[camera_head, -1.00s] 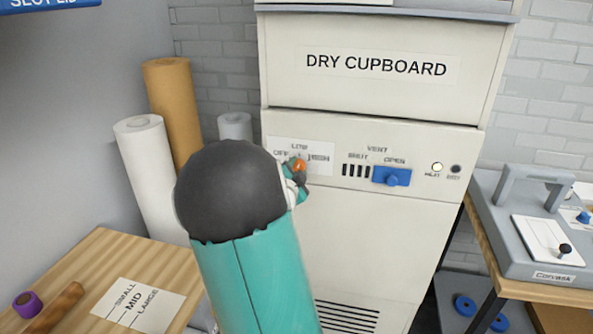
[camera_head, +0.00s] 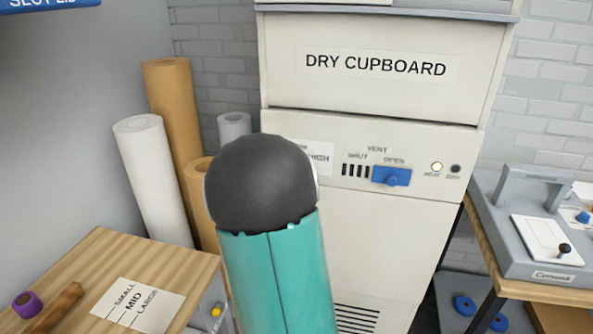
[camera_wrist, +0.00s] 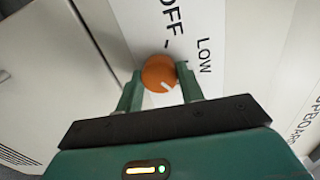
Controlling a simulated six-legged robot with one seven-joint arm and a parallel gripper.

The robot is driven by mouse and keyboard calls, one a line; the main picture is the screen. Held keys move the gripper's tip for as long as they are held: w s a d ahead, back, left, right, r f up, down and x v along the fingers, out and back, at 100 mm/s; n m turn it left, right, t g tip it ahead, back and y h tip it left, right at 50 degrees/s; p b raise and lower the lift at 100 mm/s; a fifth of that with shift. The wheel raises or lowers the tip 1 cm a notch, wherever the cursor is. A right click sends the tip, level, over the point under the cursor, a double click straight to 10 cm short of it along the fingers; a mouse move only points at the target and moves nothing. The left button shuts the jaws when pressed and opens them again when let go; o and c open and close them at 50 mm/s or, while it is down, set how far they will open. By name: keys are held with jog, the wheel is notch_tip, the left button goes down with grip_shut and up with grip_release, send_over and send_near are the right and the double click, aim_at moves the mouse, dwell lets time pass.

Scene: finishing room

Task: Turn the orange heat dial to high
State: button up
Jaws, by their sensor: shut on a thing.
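The orange heat dial (camera_wrist: 157,71) shows in the wrist view between the two green fingers of my gripper (camera_wrist: 160,84). The gripper is shut on the dial, one finger at each side. The dial's white mark points to the lower right of that view, away from OFF (camera_wrist: 172,15) and turned past LOW (camera_wrist: 204,55). The HIGH label is not visible there, but its end shows in the head view (camera_head: 319,158) on the dry cupboard (camera_head: 450,155). In the head view my arm hides the dial and the gripper.
A blue vent slider (camera_head: 391,176) sits right of the dial, near its OPEN label. A wooden table (camera_head: 165,255) stands at lower left, with paper rolls (camera_head: 146,170) behind. A grey press (camera_head: 535,235) stands on a bench at right.

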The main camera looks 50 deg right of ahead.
dwell(0.4)
jog(key=o, duration=1)
jog(key=shift+a, duration=0.1)
jog(key=v, duration=1.3)
jog(key=shift+s+a, duration=0.15)
jog(key=shift+a, duration=0.2)
